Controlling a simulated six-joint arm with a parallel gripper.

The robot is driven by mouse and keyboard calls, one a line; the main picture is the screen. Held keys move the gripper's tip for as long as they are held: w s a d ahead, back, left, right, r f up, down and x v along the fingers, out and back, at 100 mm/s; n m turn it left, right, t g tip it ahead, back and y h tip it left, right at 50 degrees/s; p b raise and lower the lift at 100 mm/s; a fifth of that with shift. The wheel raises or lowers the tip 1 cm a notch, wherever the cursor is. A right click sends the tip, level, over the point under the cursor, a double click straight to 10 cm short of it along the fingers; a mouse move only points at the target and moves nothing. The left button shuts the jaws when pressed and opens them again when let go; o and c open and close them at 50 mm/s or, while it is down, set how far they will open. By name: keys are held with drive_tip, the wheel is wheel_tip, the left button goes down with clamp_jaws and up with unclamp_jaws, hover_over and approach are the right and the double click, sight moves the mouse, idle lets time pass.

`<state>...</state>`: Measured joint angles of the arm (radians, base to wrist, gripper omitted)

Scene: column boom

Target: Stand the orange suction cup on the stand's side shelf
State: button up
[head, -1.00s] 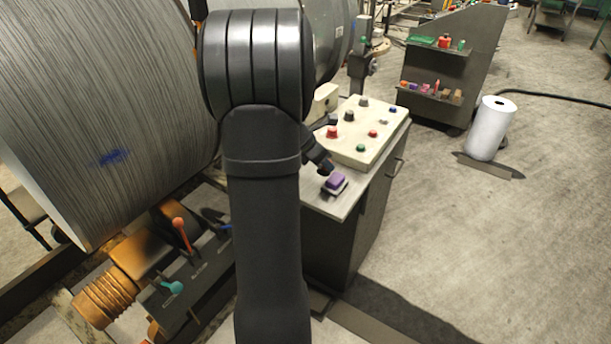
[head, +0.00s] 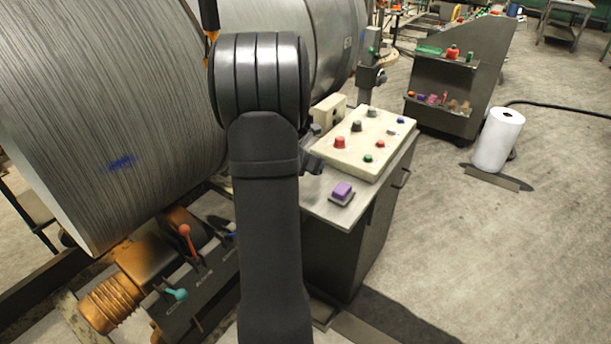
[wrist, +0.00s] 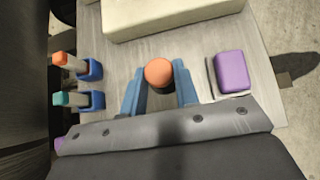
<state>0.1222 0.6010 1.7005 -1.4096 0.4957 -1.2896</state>
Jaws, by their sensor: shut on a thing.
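In the wrist view my gripper (wrist: 160,88) has its two blue fingers on either side of the round orange suction cup (wrist: 158,71), and is shut on it. The cup's flat orange top faces the camera. The light grey shelf (head: 318,198) of the stand lies beneath it, beside the cream control box, and shows in the wrist view too (wrist: 205,62). I cannot tell whether the cup touches the shelf. In the head view my arm hides the cup and most of the gripper.
A purple block (wrist: 231,71) on a grey pad sits on the shelf, right of the gripper. The cream control box (head: 362,145) with several buttons stands behind. A big grey roll (head: 110,110) fills the left.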

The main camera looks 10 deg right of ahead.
drive_tip(key=shift+w+a+f, duration=0.95)
drive_tip(key=shift+w+a, duration=0.1)
drive_tip(key=shift+a, duration=0.05)
drive_tip(key=shift+f, duration=2)
drive_tip(key=o, duration=1)
drive_tip(key=shift+f, duration=0.1)
drive_tip(key=shift+c, duration=0.2)
drive_tip(key=shift+s+a+r, duration=0.2)
drive_tip(key=shift+a+r, duration=0.05)
drive_tip(key=shift+r, duration=0.2)
drive_tip(key=v, duration=1.1)
